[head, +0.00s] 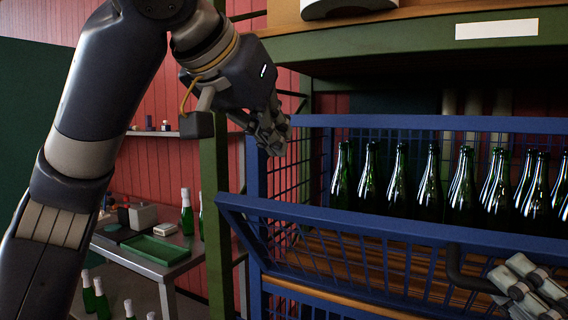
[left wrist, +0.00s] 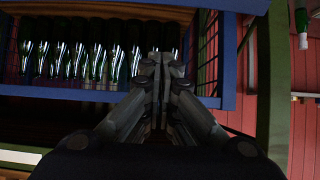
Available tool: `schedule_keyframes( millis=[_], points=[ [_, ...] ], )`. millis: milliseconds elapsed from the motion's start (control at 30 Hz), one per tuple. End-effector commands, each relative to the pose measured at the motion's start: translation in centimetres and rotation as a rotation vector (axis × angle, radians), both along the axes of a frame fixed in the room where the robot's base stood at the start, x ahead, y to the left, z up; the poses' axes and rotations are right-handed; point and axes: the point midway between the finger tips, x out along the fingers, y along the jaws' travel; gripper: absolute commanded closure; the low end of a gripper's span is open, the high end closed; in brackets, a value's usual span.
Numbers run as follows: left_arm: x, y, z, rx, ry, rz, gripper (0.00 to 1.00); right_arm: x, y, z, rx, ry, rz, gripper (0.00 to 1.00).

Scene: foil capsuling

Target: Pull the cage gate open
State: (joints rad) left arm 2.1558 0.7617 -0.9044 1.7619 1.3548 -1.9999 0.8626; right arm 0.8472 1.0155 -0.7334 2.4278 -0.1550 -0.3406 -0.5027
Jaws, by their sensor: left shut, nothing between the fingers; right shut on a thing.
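The blue cage gate (head: 345,222) hangs across the front of the blue cage (head: 430,123), tilted outward with its top bar away from the cage posts. A dark curved handle (head: 455,268) sticks out from its right part. My right gripper (head: 528,285) is at the lower right, shut on the handle; its exact contact is partly cut off by the picture edge. My left gripper (head: 275,135) is shut and empty beside the cage's left front post, above the gate's left end. It also shows shut in the left wrist view (left wrist: 158,72), in front of the cage.
Several green bottles (head: 400,180) stand inside the cage, also seen in the left wrist view (left wrist: 85,60). A green post (head: 215,190) stands left of the cage. A side table (head: 150,250) with a green tray (head: 156,249) is at left, with bottles (head: 95,297) below.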

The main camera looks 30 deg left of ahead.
Motion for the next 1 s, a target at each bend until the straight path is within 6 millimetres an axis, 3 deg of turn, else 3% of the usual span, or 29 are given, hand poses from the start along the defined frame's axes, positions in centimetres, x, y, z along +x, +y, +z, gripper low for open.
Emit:
schedule_keyframes(
  millis=[467, 700, 1000],
  points=[
    [7.8, 0.0, -5.5, 0.002, 0.004, 0.001, 1.0, 0.0, 0.0, 0.1, 0.001, -0.001, 0.0, 1.0],
    [5.3, 0.0, -7.1, 0.002, -0.001, -0.003, 1.0, 0.0, -0.1, 0.1, 0.001, 0.0, -0.002, 1.0],
    [4.4, -0.1, -7.8, 0.0, 0.002, -0.001, 1.0, 0.0, 0.0, 0.1, 0.002, -0.001, -0.001, 1.0]
  ],
)
